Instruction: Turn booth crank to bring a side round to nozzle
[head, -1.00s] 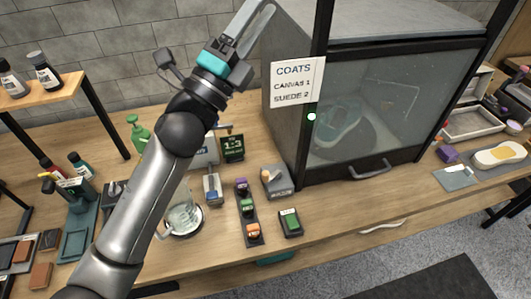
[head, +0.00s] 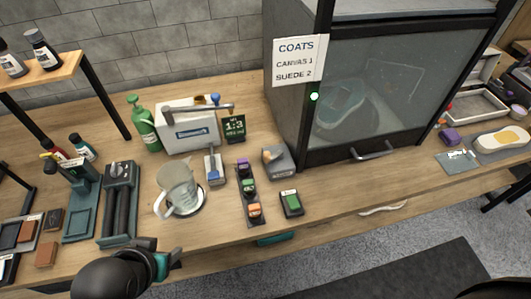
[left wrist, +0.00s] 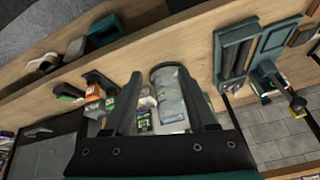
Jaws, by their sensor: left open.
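The spray booth (head: 290,100) stands at the right back of the bench, with its glass door (head: 405,85) shut. Through the dim glass a teal sneaker (head: 342,102) shows inside. I cannot make out the crank or the nozzle in these views. My left gripper (head: 174,261) is low at the bench's front edge, well away from the booth. In the left wrist view its fingers (left wrist: 157,78) are apart with nothing held between them. My right gripper is not in view.
The sign (head: 298,62) reads canvas 1, suede 2.

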